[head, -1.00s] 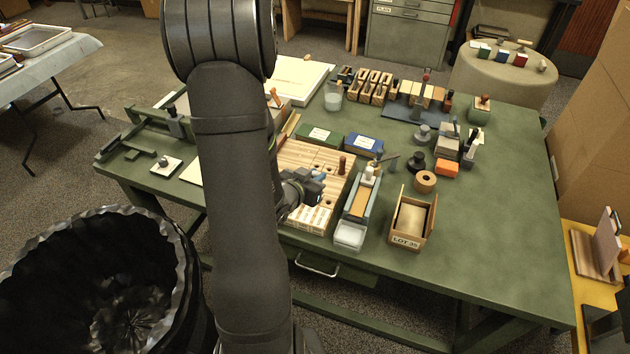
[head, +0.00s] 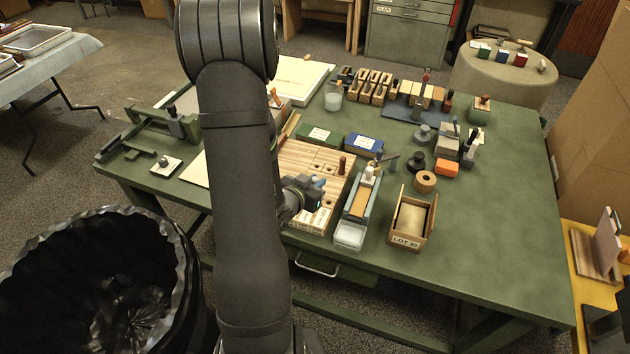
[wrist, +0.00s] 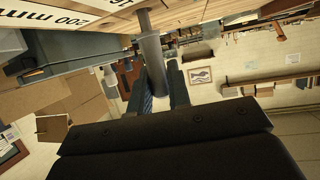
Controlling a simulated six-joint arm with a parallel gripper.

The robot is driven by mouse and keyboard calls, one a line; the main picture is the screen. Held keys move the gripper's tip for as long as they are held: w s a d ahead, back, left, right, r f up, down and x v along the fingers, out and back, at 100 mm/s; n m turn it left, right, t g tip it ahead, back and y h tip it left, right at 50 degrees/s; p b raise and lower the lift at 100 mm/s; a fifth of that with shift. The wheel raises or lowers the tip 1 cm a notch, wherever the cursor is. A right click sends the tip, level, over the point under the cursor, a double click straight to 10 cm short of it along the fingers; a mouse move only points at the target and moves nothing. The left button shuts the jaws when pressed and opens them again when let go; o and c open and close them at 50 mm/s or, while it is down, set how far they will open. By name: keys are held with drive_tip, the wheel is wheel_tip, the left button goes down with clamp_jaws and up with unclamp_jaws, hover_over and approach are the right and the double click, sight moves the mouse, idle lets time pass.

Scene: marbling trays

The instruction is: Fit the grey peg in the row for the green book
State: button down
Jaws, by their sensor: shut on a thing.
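My gripper (head: 314,190) is over the front part of the wooden peg board (head: 292,150) on the green table. In the wrist view my gripper (wrist: 163,84) is shut on the grey peg (wrist: 152,52), a slim grey rod. The peg's far end is near the labelled edge of the board (wrist: 165,12); I cannot tell whether it touches or is in a hole. A brown peg (head: 342,165) stands upright in the board. The green book (head: 320,136) and the blue book (head: 363,144) lie behind the board. My arm hides the board's left part.
A wooden box marked LOT 35 (head: 409,240) is farther right. Stamps, a tape roll (head: 426,182) and an orange block (head: 447,167) stand behind. The table's right side is clear.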

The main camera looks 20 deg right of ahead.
drive_tip(key=shift+f, duration=0.9)
drive_tip(key=c, duration=1.3)
unclamp_jaws()
drive_tip(key=shift+o, duration=0.2)
drive_tip(key=v, duration=1.7)
drive_tip(key=shift+r, duration=0.1)
drive_tip(key=shift+x, duration=7.75)
